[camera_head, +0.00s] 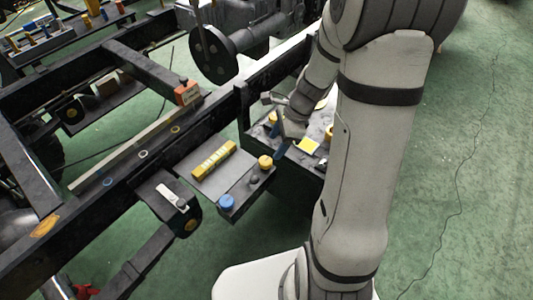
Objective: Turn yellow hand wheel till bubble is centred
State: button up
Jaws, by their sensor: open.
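A yellow spirit level (214,160) lies on a grey plate (236,181) fixed beside the dark chassis rail. Its bubble is too small to make out. A yellow hand wheel (265,162) sits at the plate's right end, and a blue hand wheel (227,202) at its near corner. My gripper (273,126) is open at the end of the arm, just above and right of the yellow hand wheel in the picture. One finger shows close behind that wheel; I cannot tell whether it touches. Nothing shows held between the fingers.
An orange block (187,93) stands on the chassis rail (110,210). Green floor (460,170) is clear at right.

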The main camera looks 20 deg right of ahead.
aim_at(266, 160)
jog(key=b+x, duration=0.2)
jog(key=x, duration=0.5)
jog(key=shift+w+a+f, duration=0.1)
jog(key=shift+f, duration=0.25)
jog(key=shift+c, duration=0.2)
jog(key=shift+r, duration=0.1)
jog(key=c, duration=0.9)
